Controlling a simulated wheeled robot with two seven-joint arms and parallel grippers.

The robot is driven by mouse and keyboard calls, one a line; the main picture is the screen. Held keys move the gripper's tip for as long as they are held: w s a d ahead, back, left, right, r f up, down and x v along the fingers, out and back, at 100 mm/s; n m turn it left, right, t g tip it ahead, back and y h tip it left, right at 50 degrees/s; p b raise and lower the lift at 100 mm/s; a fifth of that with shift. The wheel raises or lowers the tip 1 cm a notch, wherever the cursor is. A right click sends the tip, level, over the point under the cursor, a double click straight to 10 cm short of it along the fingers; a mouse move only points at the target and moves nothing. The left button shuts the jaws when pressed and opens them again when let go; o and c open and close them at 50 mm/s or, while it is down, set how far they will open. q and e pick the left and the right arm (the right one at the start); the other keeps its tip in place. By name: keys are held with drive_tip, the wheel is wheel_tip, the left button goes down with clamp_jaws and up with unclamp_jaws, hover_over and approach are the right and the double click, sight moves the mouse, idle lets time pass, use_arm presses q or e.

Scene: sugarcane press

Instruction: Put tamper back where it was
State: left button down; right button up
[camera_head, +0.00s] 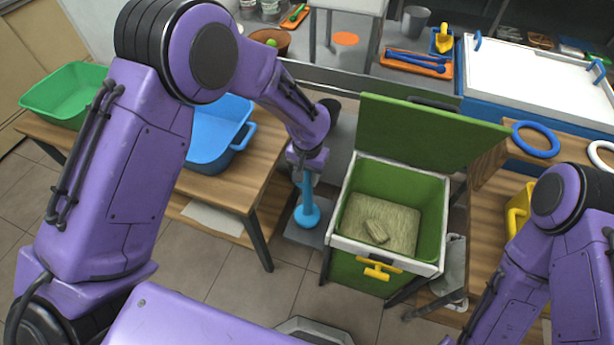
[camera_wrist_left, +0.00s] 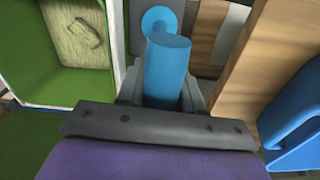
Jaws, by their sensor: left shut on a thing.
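The blue tamper (camera_head: 307,212) hangs upright, its round foot down, between the wooden table and the green press box (camera_head: 388,215). My left gripper (camera_head: 306,172) is shut on the upper end of its handle. In the left wrist view the tamper's handle (camera_wrist_left: 168,66) sits between the fingers, with its foot beyond. The foot is over a small grey plate (camera_head: 296,234) low by the floor; I cannot tell if it touches. The box's green lid (camera_head: 425,128) is up, and a pale fibrous block with a handle lies inside. My right gripper is out of view.
A blue tub (camera_head: 205,160) and a green tub (camera_head: 62,92) stand on the wooden table (camera_head: 262,150) at left. A yellow handle (camera_head: 378,270) sticks out from the box front. Another wooden table with a blue ring (camera_head: 535,139) is at right.

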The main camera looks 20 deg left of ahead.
use_arm(q)
drive_tip(key=shift+f, duration=0.8)
drive_tip(key=shift+f, duration=0.2)
drive_tip(key=c, duration=0.7)
unclamp_jaws()
drive_tip(key=shift+c, duration=0.2)
wheel_tip(320, 180, up, 12)
drive_tip(key=shift+r, duration=0.25)
